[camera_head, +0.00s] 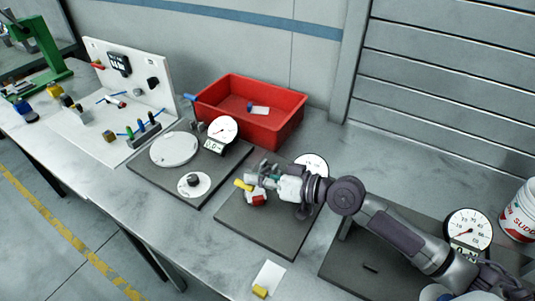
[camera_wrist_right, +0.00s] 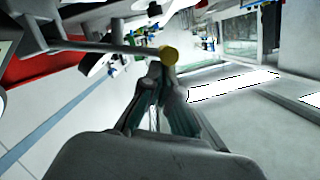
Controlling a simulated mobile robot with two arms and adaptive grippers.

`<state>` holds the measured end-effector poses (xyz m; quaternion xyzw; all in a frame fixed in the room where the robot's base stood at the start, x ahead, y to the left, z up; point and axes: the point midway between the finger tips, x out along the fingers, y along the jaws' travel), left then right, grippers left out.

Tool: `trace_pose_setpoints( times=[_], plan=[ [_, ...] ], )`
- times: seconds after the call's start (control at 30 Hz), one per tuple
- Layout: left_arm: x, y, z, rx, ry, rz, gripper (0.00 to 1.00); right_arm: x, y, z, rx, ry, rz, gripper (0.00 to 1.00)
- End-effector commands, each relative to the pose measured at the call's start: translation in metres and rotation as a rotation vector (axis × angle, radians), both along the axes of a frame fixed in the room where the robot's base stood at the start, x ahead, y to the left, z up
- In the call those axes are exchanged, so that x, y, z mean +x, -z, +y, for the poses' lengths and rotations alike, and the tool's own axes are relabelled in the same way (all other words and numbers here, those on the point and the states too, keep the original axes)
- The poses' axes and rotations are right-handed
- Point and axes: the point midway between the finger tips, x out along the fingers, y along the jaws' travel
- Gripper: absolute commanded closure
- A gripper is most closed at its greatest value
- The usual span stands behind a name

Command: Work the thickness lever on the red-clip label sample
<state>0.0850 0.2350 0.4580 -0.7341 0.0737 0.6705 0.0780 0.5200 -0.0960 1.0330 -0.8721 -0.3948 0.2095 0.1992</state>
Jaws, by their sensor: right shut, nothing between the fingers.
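My right gripper (camera_head: 262,178) is shut and empty, above a dark square base plate (camera_head: 270,235) near the middle of the bench. A device with a round white dial (camera_head: 313,162) stands on this plate. A yellow knob (camera_head: 243,185) and a red piece (camera_head: 258,198), perhaps the red clip, show beside and below my fingers. In the right wrist view the yellow knob (camera_wrist_right: 168,55) ends a thin grey rod, with my shut fingertips (camera_wrist_right: 155,72) right at it. I cannot tell whether they touch. The label itself is mostly hidden. My left gripper is out of view.
A red bin (camera_head: 215,97) with a blue-clipped label stands behind. A plate with discs and a dial (camera_head: 222,129) lies left, another dial (camera_head: 468,229) right. A white card with a yellow clip (camera_head: 260,291) lies at the front. A white bucket (camera_head: 520,212) stands at the right edge.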

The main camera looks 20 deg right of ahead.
Motion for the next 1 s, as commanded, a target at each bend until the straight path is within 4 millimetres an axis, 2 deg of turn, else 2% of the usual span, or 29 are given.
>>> trace_pose_setpoints(
  times=[0.1,0.4,1.0],
  plan=[
    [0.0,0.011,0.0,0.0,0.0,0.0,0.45,-0.003,0.014,0.002,-0.067,-0.001,-0.066,1.0],
    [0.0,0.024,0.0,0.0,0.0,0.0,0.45,-0.004,0.031,0.004,-0.142,0.0,-0.141,1.0],
    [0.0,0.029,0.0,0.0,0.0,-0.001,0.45,-0.004,0.037,0.005,-0.14,0.0,-0.139,1.0]
  ],
)
